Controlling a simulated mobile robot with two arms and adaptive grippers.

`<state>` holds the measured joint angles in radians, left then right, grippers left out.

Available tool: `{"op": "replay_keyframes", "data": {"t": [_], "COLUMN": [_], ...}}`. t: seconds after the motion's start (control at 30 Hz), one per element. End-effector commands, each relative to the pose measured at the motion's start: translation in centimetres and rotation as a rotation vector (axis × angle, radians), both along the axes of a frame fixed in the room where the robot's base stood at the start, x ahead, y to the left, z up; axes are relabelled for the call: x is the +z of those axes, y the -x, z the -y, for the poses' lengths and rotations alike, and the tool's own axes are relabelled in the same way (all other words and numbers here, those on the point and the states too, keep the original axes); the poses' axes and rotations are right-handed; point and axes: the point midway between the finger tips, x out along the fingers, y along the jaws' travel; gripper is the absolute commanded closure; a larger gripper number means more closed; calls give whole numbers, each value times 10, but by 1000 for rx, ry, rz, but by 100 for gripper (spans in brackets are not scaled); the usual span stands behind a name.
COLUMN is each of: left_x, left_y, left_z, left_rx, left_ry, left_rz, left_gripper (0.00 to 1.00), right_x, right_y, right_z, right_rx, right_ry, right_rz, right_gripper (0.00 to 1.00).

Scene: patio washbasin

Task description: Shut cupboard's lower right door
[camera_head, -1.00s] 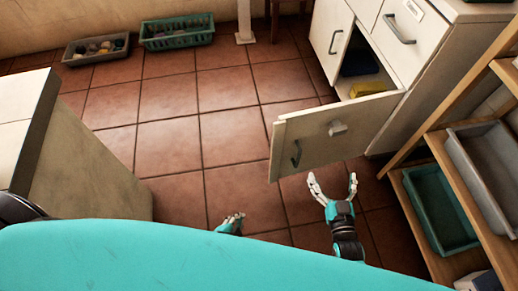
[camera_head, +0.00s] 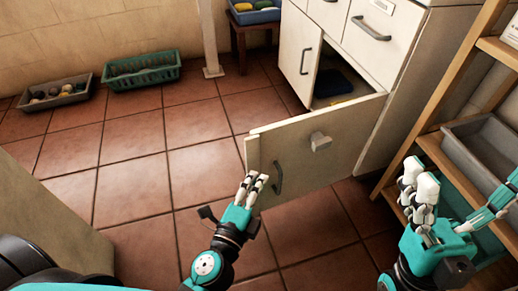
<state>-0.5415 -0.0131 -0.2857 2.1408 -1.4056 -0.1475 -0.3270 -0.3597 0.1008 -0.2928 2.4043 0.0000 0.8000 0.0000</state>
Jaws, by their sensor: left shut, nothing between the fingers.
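The cupboard (camera_head: 405,60) stands at the upper right. Its lower right door (camera_head: 300,160) stands wide open, swung out to the left, with its outer face toward me. My right gripper (camera_head: 468,180) is open and empty, right of the door, in front of the shelf.
Wooden shelves (camera_head: 440,160) with a grey tray (camera_head: 485,150) crowd the right side. The cupboard's other lower door (camera_head: 299,55) is to the left of the opening. A green basket (camera_head: 142,72) and a grey tray (camera_head: 55,92) sit far left. Tiled floor left of the door is clear.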

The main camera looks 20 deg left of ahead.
Motion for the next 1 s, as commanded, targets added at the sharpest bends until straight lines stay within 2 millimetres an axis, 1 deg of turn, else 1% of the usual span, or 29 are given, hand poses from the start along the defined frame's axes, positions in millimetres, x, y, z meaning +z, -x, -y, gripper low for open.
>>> {"op": "replay_keyframes", "data": {"t": [0.03, 0.07, 0.2, 0.37, 0.5, 0.7, 1.0], "left_x": [4, 4, 2, 3, 1, -1, -1], "left_y": [-9, -14, -33, -61, -78, -90, -92], "left_z": [1, 1, 3, 6, -8, -19, -20], "left_rx": [0, 0, -1, -1, 0, 0, 0], "left_ry": [-1, -1, 0, 0, -4, 0, 2], "left_rz": [2, 1, 1, 1, -1, -2, -2], "left_gripper": [100, 100, 100, 100, 100, 100, 100], "right_x": [3, 2, -11, -29, -44, -54, -55], "right_y": [-10, -16, -44, -70, -86, -93, -94], "right_z": [-2, -4, -9, -14, -15, -16, -16], "right_rx": [-3, -6, -14, -23, -29, -32, -32], "right_ry": [18, 30, 80, 132, 166, 185, 187], "right_rz": [-56, -90, -251, -423, -537, -601, -609], "right_gripper": [0, 0, 0, 0, 0, 0, 0]}}
